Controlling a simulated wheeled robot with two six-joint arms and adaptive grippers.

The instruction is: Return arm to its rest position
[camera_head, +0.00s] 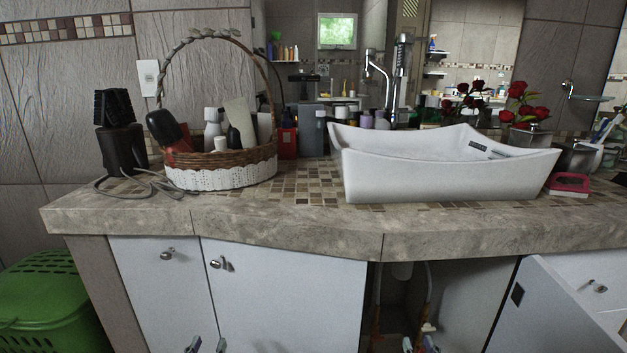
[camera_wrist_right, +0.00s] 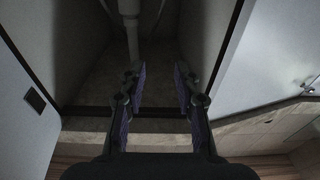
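My left gripper (camera_head: 207,345) shows only its fingertips at the bottom edge of the head view, in front of the closed white cabinet doors. The tips are apart with nothing between them. My right gripper (camera_head: 419,345) also shows only its tips at the bottom edge, in front of the open cabinet bay under the sink. In the right wrist view its two fingers with purple pads (camera_wrist_right: 158,90) are spread and empty, pointing toward the dark cabinet interior. Most of both arms is out of view.
A stone counter (camera_head: 290,228) overhangs the cabinets. It holds a wicker basket (camera_head: 225,172) and a white sink (camera_head: 430,180). A cabinet door (camera_head: 545,310) hangs open at right. A pipe (camera_wrist_right: 130,25) stands inside the bay. A green bin (camera_head: 50,305) is at left.

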